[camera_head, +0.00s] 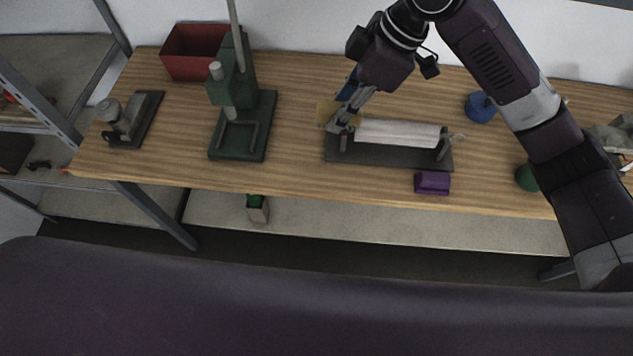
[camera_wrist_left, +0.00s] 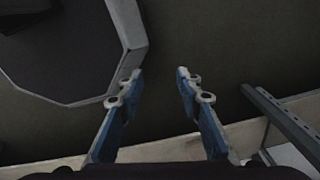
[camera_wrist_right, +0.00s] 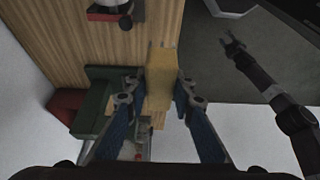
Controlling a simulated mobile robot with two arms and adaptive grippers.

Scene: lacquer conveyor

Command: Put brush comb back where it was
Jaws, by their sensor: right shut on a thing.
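A yellow, block-like thing (camera_wrist_right: 161,68), apparently the brush comb, sits between the fingers of my right gripper (camera_wrist_right: 155,90) in the right wrist view. My right gripper is shut on it. In the head view the right gripper (camera_head: 341,119) is at the left end of the white roller (camera_head: 400,133), and the yellow thing (camera_head: 325,109) shows just left of the fingers. I cannot tell whether it touches the roller stand. My left gripper (camera_wrist_left: 158,78) is open and empty in the left wrist view, over dark floor, and is outside the head view.
The roller stand (camera_head: 383,157) has a purple block (camera_head: 432,183) before its right end. A green press (camera_head: 239,140), red bin (camera_head: 186,61) and grey device (camera_head: 126,122) stand left. A blue thing (camera_head: 480,107) and green thing (camera_head: 526,177) are right. Wood between press and stand is clear.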

